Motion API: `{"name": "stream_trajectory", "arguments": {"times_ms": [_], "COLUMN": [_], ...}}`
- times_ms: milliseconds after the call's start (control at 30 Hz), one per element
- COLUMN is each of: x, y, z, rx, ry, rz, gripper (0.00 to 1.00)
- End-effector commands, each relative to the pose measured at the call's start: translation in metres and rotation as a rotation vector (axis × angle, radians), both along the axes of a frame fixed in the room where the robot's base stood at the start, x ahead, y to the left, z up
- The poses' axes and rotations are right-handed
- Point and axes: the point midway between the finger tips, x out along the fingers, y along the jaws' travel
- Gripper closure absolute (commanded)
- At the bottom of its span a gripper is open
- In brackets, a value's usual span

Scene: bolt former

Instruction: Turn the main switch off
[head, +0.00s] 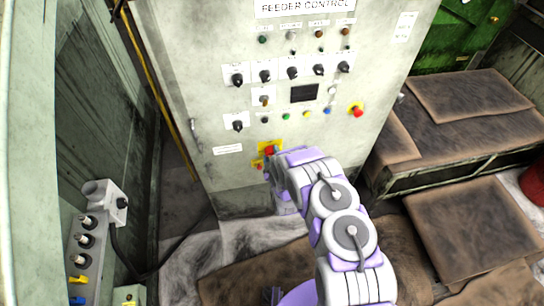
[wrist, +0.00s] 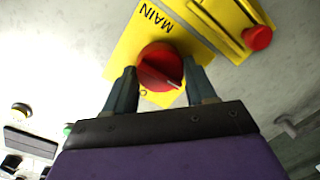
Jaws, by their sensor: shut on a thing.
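The main switch (wrist: 160,62) is a round red knob on a yellow plate (wrist: 125,42) marked MAIN. A pale pointer mark shows near the knob's lower right edge in the wrist view, and a small mark like an O is on the plate beside it. In the head view the switch (head: 269,150) sits low on the feeder control cabinet, partly hidden by my arm. My gripper (wrist: 160,72) has one finger on each side of the knob and is shut on it. In the head view my gripper (head: 271,158) is mostly hidden behind my wrist.
A smaller red button (wrist: 257,38) on a yellow box is beside the switch plate. The grey cabinet (head: 190,60) carries several black knobs, coloured buttons and a red emergency button (head: 357,110). A brown-topped bench (head: 460,120) stands at right, and a grey switch box (head: 90,235) at left.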

Motion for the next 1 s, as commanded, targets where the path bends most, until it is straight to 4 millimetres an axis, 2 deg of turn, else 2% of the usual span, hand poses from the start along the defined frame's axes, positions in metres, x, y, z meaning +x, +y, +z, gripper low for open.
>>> {"name": "stream_trajectory", "arguments": {"times_ms": [367, 400, 600, 667, 1000], "x": [-0.0016, -0.0016, -0.0013, -0.0012, -0.0018], "y": [0.0026, 0.0027, 0.0019, 0.0016, -0.0006], "z": [-0.0012, -0.0012, -0.0006, -0.0003, 0.0007], "rx": [-0.006, -0.006, -0.005, -0.005, -0.003], "ry": [0.002, 0.002, 0.000, -0.001, 0.000], "rz": [0.007, 0.007, 0.005, 0.004, 0.002], "gripper": [0.75, 0.43, 0.23, 0.19, 0.19]}}
